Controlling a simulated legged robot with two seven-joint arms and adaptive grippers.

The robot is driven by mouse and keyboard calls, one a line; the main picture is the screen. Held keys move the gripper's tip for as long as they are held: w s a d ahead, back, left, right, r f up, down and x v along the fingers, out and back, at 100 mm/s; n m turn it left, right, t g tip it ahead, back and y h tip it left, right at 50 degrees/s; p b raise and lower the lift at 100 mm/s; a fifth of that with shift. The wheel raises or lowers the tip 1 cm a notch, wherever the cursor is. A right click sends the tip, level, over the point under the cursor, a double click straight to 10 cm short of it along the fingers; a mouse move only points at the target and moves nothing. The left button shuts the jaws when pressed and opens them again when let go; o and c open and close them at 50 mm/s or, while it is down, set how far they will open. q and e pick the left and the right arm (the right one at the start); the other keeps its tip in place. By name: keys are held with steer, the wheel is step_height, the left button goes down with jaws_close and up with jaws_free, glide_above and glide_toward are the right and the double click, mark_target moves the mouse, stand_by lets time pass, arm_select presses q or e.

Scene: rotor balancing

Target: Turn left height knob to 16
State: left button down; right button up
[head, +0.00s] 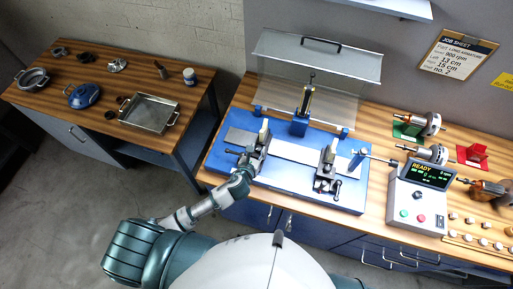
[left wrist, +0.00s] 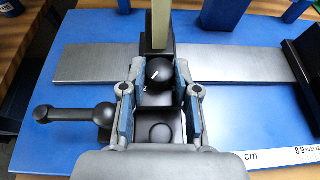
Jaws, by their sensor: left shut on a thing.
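The left pedestal (head: 262,140) stands on the blue balancing base, with a pale upright piece on top. My left gripper (head: 243,172) reaches it from the front. In the left wrist view, my left gripper (left wrist: 157,80) has its two fingers on either side of a round black knob (left wrist: 160,71) with a small white mark, and is shut on it. In the head view the gripper hides this knob. A black side handle (left wrist: 75,114) sticks out to the left of the pedestal. I cannot read a height scale. My right gripper is not in view.
The right pedestal (head: 327,165) stands further along the metal rail (head: 295,153). A clear guard (head: 310,90) rises behind. A control box (head: 420,195) shows READY at right. A job sheet (head: 446,55) hangs on the wall. A ruler strip (left wrist: 285,155) lies on the base.

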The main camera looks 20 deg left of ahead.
arm_select(q)
steer(key=shift+w+d+r+n+y+p, duration=0.15)
steer(key=shift+n+y, duration=1)
steer(key=shift+y, duration=0.15)
steer(key=shift+w+d+r+n+y+p, duration=0.1)
steer(key=shift+d+r+n+y+p, duration=0.05)
steer(key=shift+n+y, duration=1.1)
steer(key=shift+g+y, duration=0.25)
steer(key=shift+g, duration=0.05)
steer(key=c, duration=1.1)
jaws_free()
steer(key=shift+o, duration=1.3)
steer(key=shift+w+f, duration=0.1)
steer(key=shift+f, duration=0.1)
steer(key=v, duration=1.2)
